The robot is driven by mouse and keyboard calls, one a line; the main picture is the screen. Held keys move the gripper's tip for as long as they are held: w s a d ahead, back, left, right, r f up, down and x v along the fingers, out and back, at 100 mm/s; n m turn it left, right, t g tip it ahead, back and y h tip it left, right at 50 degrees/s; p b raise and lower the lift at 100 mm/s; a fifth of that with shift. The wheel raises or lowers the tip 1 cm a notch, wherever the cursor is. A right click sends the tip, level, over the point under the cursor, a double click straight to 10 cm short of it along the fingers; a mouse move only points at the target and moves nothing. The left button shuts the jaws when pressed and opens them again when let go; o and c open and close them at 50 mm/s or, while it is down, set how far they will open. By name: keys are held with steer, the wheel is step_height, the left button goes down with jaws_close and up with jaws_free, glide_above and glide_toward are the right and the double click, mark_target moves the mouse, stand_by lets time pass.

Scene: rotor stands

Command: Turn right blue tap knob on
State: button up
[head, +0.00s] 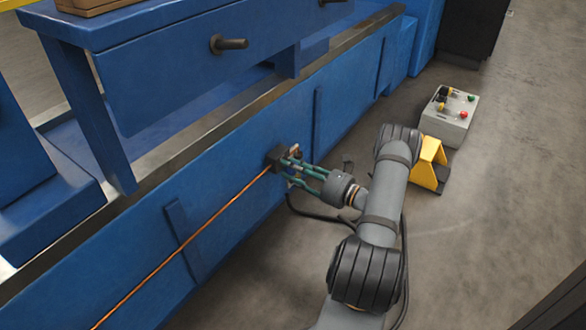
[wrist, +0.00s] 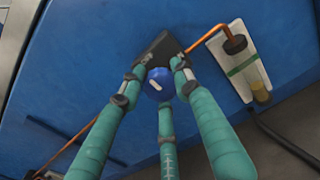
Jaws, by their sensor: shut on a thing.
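A blue tap knob (wrist: 159,84) with a white mark on its face shows in the wrist view. It sits in front of a black block (wrist: 158,50) on the blue panel. My gripper (wrist: 157,82) has three teal fingers with dark tips. They are closed in around the knob from the left, right and below. In the head view my gripper (head: 297,168) reaches the black block (head: 274,158) on the blue side panel. The knob is mostly hidden by the fingers there.
An orange pipe (head: 188,242) runs along the blue panel (head: 115,262) to the block. A pale plate with a green band (wrist: 240,66) is beside it in the wrist view. A grey control box (head: 449,118) and yellow stand (head: 431,163) are on the floor. Open floor (head: 510,170) lies right.

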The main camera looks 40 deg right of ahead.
steer(key=shift+d+r+m, duration=0.1)
steer(key=shift+r+m, duration=0.05)
steer(key=shift+m, duration=0.15)
steer(key=shift+r+m+p, duration=0.1)
steer(key=shift+m+p, duration=1.1)
steer(key=shift+p, duration=0.05)
steer(key=m+p, duration=0.2)
steer(key=m, duration=0.3)
steer(key=shift+d+p, duration=0.1)
steer(key=shift+p, duration=0.2)
steer(key=m+p, duration=0.1)
steer(key=m, duration=0.4)
steer(key=shift+d, duration=0.1)
steer(key=m, duration=0.5)
steer(key=shift+f, duration=0.2)
steer(key=shift+c, duration=0.3)
steer(key=o, duration=0.9)
steer(key=shift+o, duration=1.4)
steer(key=shift+f, duration=0.1)
